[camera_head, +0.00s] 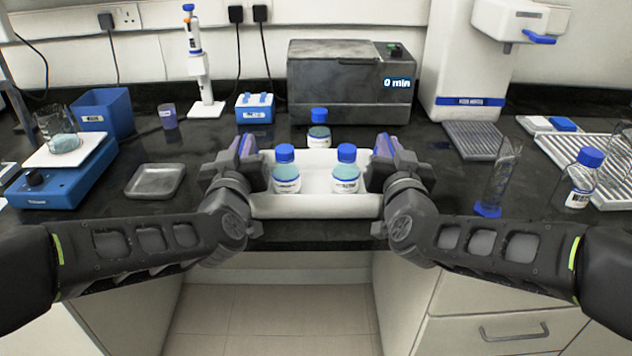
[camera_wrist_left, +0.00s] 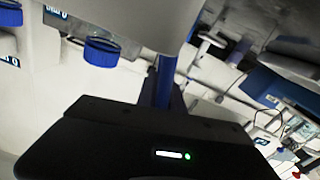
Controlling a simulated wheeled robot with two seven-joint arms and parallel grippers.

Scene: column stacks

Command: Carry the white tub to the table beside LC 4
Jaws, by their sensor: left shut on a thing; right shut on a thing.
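The white tub (camera_head: 315,207) is in the middle of the head view, at the front edge of the dark bench. It holds two blue-capped bottles, a left one (camera_head: 286,172) and a right one (camera_head: 346,172), both upright. My left gripper (camera_head: 246,150) is shut on the tub's left end. My right gripper (camera_head: 386,150) is shut on its right end. In the left wrist view, a pale tub wall (camera_wrist_left: 130,18) and a blue bottle cap (camera_wrist_left: 101,50) show close to my blue finger. I cannot tell whether the tub touches the bench. No LC 4 label is readable.
Behind the tub are another blue-capped bottle (camera_head: 319,135) and a grey box (camera_head: 340,85) reading "0 min". A hotplate with a beaker (camera_head: 62,140) and a grey tray (camera_head: 155,181) are left. A glass cylinder (camera_head: 500,175) and a bottle (camera_head: 581,180) are right.

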